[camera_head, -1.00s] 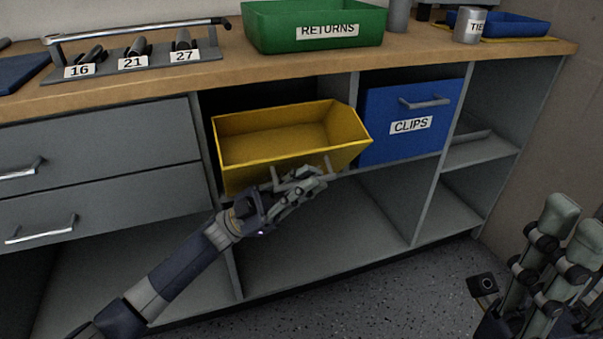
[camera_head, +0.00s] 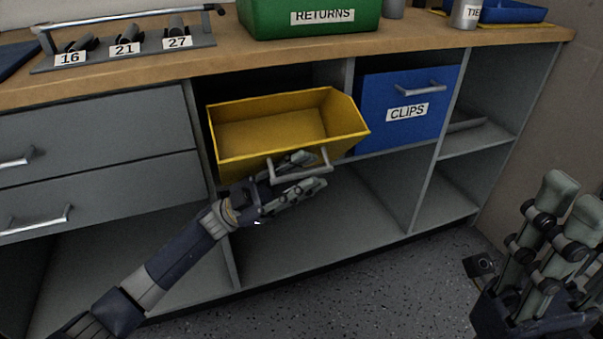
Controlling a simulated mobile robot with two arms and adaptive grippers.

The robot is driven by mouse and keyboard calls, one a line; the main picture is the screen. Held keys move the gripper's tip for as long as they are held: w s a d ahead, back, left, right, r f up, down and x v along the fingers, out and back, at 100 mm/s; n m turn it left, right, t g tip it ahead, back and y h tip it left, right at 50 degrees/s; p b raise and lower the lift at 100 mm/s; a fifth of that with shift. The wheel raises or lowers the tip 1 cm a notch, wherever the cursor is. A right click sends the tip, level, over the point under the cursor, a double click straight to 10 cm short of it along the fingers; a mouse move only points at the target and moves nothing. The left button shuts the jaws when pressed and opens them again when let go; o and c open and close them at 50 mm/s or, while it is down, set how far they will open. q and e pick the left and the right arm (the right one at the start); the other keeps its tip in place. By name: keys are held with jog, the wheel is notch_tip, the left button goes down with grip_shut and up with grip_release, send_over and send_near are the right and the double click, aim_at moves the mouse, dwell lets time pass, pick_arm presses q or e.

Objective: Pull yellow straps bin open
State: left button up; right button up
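The yellow bin (camera_head: 285,131) is tilted out of its cabinet bay, its open top and empty-looking inside facing me. Its grey bar handle (camera_head: 327,160) is on the front face. My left gripper (camera_head: 312,171) is open at the handle, one finger above the bar and the other below it. The bar shows between the fingers; I cannot tell whether they touch it. No label shows on the bin; the gripper hides part of its front. My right gripper (camera_head: 574,194) is at the lower right, fingers up, open and empty, away from the bin.
A shut blue bin (camera_head: 379,128) labelled CLIPS is right of the yellow bin. Grey drawers (camera_head: 100,130) are at left. On the worktop (camera_head: 250,60) stand a green RETURNS tray (camera_head: 300,32) and a numbered rack (camera_head: 130,58). The shelf below the bin is empty.

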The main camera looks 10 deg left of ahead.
pick_arm(q)
jog(key=v, duration=1.2)
